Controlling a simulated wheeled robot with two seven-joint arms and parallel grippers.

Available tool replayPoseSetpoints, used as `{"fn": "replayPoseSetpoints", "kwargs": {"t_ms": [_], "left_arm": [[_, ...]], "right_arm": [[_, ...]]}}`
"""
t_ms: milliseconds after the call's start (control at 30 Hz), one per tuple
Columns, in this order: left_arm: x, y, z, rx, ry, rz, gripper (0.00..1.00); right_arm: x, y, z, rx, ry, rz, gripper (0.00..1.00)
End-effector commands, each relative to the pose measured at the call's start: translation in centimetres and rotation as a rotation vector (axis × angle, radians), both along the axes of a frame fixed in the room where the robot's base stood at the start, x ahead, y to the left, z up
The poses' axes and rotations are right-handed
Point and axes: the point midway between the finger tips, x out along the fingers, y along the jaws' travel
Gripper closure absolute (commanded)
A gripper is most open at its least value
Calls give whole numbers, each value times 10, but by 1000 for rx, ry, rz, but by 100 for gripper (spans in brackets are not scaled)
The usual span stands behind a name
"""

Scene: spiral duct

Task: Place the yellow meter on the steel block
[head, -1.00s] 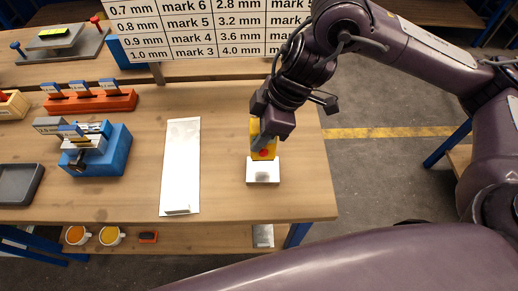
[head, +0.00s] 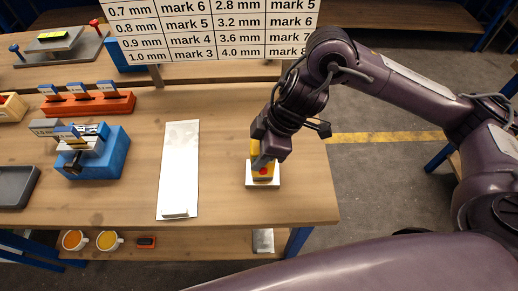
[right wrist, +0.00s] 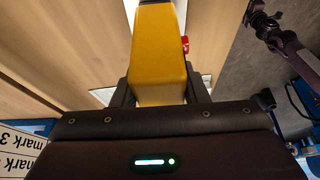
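The yellow meter (head: 256,148) stands upright over the steel block (head: 250,183), a pale square block near the bench's front right. In the head view its lower end overlaps the block's top and seems to touch it. My right gripper (head: 263,163) is shut on the meter from above. In the right wrist view the yellow meter (right wrist: 160,60) sits between the fingers of my right gripper (right wrist: 160,95), with a red button at its side. The gripper and arm hide part of the meter. My left gripper is not in view.
A white strip (head: 180,165) lies left of the block. A blue fixture (head: 105,160), an orange rack (head: 95,104) and a grey tray (head: 12,185) stand further left. A sign with a number table (head: 210,30) rises behind. The bench's right edge is close to the block.

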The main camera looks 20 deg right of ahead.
Motion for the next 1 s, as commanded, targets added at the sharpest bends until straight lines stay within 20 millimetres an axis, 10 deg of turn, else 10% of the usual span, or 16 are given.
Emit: {"fn": "replayPoseSetpoints", "kwargs": {"t_ms": [167,533,1000], "left_arm": [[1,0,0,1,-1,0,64],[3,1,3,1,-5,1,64],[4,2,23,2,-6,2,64]], "right_arm": [[0,0,0,-1,1,0,38],[0,-2,8,-2,-2,0,38],[-10,-36,94,-2,-4,-1,38]]}}
